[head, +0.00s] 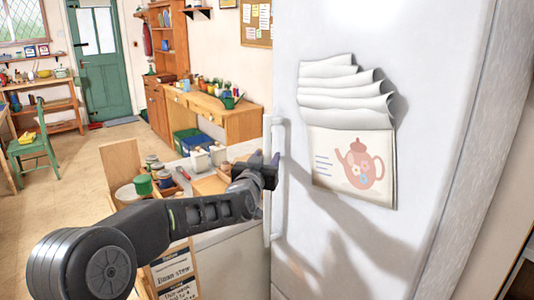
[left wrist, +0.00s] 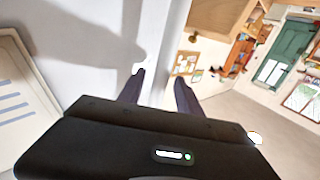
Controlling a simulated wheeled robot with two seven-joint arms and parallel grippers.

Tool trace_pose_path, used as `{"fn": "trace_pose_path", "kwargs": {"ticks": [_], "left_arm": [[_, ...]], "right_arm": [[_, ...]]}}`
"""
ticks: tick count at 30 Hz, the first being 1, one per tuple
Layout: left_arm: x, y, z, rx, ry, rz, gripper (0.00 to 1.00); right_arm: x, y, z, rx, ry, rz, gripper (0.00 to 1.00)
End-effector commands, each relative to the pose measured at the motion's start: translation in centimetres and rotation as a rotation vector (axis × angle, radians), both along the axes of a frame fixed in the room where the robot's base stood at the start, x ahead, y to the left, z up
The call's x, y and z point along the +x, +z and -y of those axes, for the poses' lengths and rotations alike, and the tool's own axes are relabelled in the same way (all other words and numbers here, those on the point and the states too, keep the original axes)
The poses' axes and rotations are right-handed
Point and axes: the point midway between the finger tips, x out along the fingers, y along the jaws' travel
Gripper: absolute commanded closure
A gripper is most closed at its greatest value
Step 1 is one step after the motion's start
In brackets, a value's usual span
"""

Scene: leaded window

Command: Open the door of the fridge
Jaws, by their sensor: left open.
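The white fridge (head: 400,235) stands on the right in the head view, its door shut. Its long white upright handle (head: 273,225) runs along the door's left edge. My left gripper (head: 273,168) is at the middle of the handle and hides part of it. In the left wrist view, the open dark fingers of my left gripper (left wrist: 160,88) point at the door's edge. A pale upright bar, seemingly the handle (left wrist: 168,55), lies between them. I cannot tell whether either finger touches it. My right gripper is not in view.
A sheaf of papers with a teapot picture (head: 350,165) hangs on the fridge door. A counter with jars and cups stands left of the fridge, behind my left arm. A wooden desk (head: 230,122) and a green door (head: 100,85) are farther back. Open floor lies at the left.

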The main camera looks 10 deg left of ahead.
Motion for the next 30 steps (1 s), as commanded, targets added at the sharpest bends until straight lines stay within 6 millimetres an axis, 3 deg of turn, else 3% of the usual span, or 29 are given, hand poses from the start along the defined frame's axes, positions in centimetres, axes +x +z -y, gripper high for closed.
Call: {"fn": "trace_pose_path", "kwargs": {"ticks": [4, 12, 27, 30], "left_arm": [[1.12, -0.05, 0.04, 0.0, 0.0, -0.002, 0.59], [1.22, -0.08, 0.01, 0.0, 0.0, -0.001, 0.59], [1.2, -0.08, 0.01, 0.0, 0.0, -0.001, 1.0], [1.2, -0.08, 0.01, 0.0, 0.0, -0.001, 1.0]], "right_arm": [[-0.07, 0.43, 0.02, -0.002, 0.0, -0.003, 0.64], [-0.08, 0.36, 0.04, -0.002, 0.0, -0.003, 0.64], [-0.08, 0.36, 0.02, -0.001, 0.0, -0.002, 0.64], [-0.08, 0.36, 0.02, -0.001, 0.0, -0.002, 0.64]]}}
